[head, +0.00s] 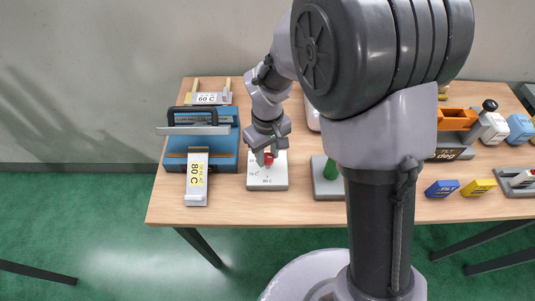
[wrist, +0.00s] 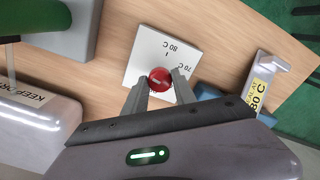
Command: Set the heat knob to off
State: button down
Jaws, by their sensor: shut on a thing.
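The heat knob is a round red knob (wrist: 159,80) on a white dial plate (wrist: 147,50) with printed marks, of which "80 C" and "70 C" can be read in the wrist view. In the head view the red knob (head: 268,158) shows under my gripper, with the white plate (head: 267,182) on the table. My gripper (wrist: 160,86) is shut on the knob, one finger on each side. In the head view my gripper (head: 268,152) comes down from above. The knob's pointer and the plate's off mark cannot be made out.
Left of the plate is a blue machine (head: 172,150) with a black handle and an "80 C" tag (head: 197,178). Right of it is a green cone on a grey base (head: 328,190). Blue (head: 442,188) and yellow blocks (head: 479,187) lie farther right.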

jog(key=m+b, duration=0.1)
jog(key=m, duration=0.3)
jog(key=m+b, duration=0.1)
jog(key=m, duration=0.3)
jog(key=m+b, duration=0.1)
jog(key=m, duration=0.3)
jog(key=shift+m+b, duration=0.55)
jog(key=shift+m, duration=1.55)
jog(key=c, duration=1)
grip_release()
